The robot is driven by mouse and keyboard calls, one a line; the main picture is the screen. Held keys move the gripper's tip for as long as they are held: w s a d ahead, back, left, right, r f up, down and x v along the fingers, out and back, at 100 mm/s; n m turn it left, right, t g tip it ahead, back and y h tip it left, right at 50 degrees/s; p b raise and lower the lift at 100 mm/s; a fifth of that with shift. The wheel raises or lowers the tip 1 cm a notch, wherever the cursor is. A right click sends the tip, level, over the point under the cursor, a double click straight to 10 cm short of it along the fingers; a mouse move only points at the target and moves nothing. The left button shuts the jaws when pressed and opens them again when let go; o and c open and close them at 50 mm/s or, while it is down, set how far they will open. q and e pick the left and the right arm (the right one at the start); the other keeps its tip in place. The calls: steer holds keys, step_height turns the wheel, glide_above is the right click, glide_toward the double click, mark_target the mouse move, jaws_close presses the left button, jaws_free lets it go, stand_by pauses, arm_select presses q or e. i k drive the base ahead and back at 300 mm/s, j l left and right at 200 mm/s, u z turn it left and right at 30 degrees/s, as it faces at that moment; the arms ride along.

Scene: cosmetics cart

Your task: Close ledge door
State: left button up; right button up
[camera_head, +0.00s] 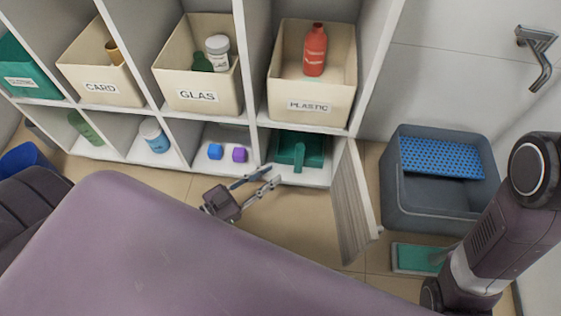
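The ledge door (352,208) is a light, ribbed panel at the right end of the lower shelf row. It stands open, swung out from the shelf, with a small handle near its lower outer corner. The compartment behind it holds a green dustpan-like item (300,150). My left gripper (273,176) is in front of the lower shelf, left of the door and apart from it. Its two fingers are spread with nothing between them. My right arm comes in at the right edge; its gripper is out of view.
Bins labelled CARD (100,88), GLAS (197,96) and PLASTIC (308,105) stand on the upper shelf. A grey tub with a blue perforated panel (440,157) stands right of the door. A green flat item (415,259) lies on the floor below the tub.

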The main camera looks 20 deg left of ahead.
mark_target(356, 229)
steer(key=k, duration=1.5)
